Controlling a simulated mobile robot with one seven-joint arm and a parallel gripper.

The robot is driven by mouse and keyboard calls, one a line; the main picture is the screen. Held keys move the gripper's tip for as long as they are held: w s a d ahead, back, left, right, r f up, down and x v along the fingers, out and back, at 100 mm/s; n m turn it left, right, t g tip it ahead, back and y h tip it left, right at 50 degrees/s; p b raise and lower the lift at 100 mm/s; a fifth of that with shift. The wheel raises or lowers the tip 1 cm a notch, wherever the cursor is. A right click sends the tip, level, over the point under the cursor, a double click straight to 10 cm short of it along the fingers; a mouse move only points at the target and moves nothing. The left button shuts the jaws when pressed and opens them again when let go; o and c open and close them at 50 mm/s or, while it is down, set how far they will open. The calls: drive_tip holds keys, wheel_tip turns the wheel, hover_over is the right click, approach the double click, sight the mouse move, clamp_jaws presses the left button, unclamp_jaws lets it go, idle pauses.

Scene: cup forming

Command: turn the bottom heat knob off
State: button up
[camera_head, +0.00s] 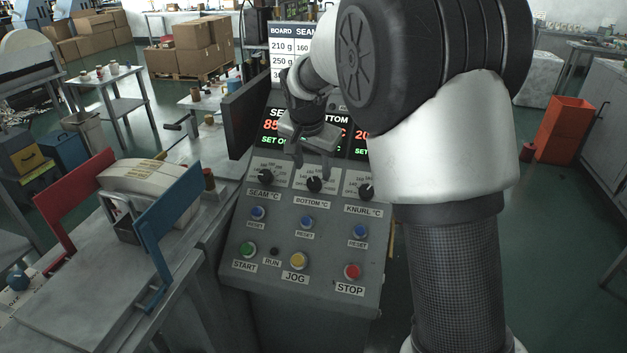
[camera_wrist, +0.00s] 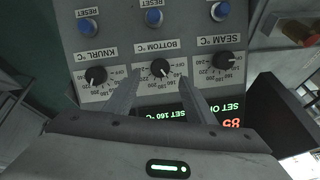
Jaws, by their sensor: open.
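The bottom heat knob (camera_head: 314,184) is a black dial in the middle of the knob row on the grey control panel (camera_head: 330,245). In the wrist view the panel appears upside down, and the bottom knob (camera_wrist: 161,68) shows a white pointer directed down and right. The display below it there reads SET 160 °C. My gripper (camera_head: 312,167) is open and empty, fingers reaching toward the bottom knob. In the wrist view my gripper (camera_wrist: 160,80) has one fingertip to each side of that knob, just short of it; contact is not visible.
The seam knob (camera_head: 265,178) and knurl knob (camera_head: 366,191) flank the bottom knob closely. Blue reset buttons (camera_head: 308,221) and start, jog and stop buttons (camera_head: 353,271) sit lower on the panel. A dark screen (camera_head: 249,110) stands at the panel's left edge.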

sight(313, 182)
drive_tip(key=x, duration=0.7)
drive_tip(key=shift+w, duration=0.1)
drive_tip(key=c, duration=1.1)
drive_tip(key=shift+n, duration=0.4)
drive_tip(key=n+h, duration=0.1)
drive_tip(key=n, duration=0.3)
drive_tip(key=shift+a, duration=0.15)
drive_tip(key=n+h, duration=0.1)
drive_tip(key=n, duration=0.5)
drive_tip(key=shift+a+p, duration=0.1)
drive_tip(key=shift+p, duration=0.2)
